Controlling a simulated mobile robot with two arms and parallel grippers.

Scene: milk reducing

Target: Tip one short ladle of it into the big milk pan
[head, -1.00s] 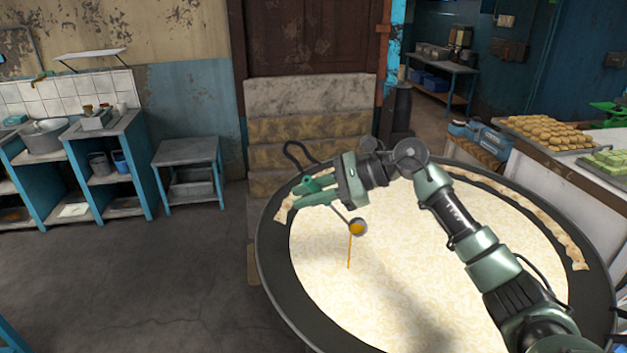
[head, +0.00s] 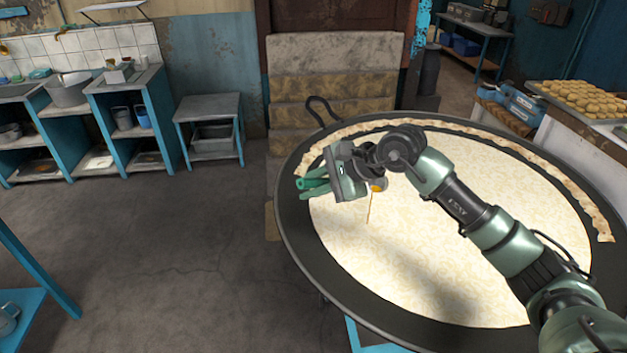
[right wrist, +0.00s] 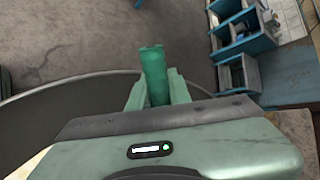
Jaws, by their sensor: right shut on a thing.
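The big milk pan (head: 296,240) is a wide, dark round pan full of creamy, mottled milk, with a pale crust along its far inner edge. My right gripper (head: 312,187) is over the left part of the pan and is shut on the green handle of the short ladle. The handle also shows between the fingers in the right wrist view (right wrist: 153,76). The ladle's bowl (head: 380,185) shows partly behind my wrist, with orange-yellow liquid in it. A thin orange stream (head: 370,208) runs down from it towards the milk. My left gripper is not in view.
Stone steps (head: 335,80) rise behind the pan. A counter with a tray of round brown pieces (head: 585,98) stands at the right. Blue shelving (head: 130,110) and a small table (head: 208,108) stand at the left. The floor left of the pan is clear.

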